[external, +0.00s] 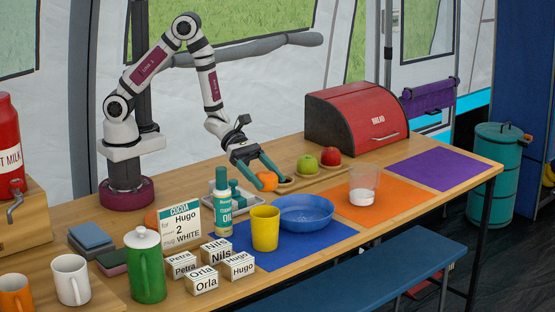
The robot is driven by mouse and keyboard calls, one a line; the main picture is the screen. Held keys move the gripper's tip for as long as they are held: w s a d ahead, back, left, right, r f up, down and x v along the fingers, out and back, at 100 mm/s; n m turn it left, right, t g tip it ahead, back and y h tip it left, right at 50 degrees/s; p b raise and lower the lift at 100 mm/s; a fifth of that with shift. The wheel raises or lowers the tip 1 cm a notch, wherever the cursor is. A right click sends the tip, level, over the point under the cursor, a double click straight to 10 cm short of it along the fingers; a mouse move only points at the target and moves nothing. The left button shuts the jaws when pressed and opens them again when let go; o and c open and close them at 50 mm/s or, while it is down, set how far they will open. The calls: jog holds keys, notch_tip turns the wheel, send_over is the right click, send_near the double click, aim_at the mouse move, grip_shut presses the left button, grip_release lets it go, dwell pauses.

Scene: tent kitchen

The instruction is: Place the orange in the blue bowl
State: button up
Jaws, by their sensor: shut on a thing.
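The orange (267,180) is between the fingers of my gripper (270,178), which is shut on it. The gripper reaches down from the upper left, at the left end of a wooden fruit board. I cannot tell whether the orange still touches the board. The blue bowl (305,212) sits in front and to the right of the gripper, partly on a blue mat. No fruit shows in the bowl. The orange is outside it, behind and to its left.
A yellow cup (265,228) and a green-labelled bottle (222,202) stand left of the bowl. A clear container (363,184) stands right of it on the orange mat (388,207). A green apple (307,164) and a red apple (330,156) sit on the board (290,186).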

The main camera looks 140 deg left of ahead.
jog(key=shift+w+d+f, duration=0.15)
jog(key=shift+f, duration=0.15)
send_over(294, 216)
jog(key=f, duration=0.6)
jog(key=shift+w+d+f, duration=0.2)
jog(key=shift+w+d, duration=0.05)
jog(key=shift+d, duration=0.05)
jog(key=shift+a+f, duration=0.2)
jog(key=shift+f, duration=1.9)
jog(key=shift+f, duration=0.1)
jog(key=o, duration=1.1)
jog(key=shift+f, duration=0.1)
jog(key=shift+o, duration=0.2)
jog(key=shift+s+r, duration=0.15)
jog(key=shift+r, duration=0.1)
jog(key=v, duration=1.1)
jog(key=shift+s+d+r, duration=0.1)
jog(key=shift+s, duration=0.25)
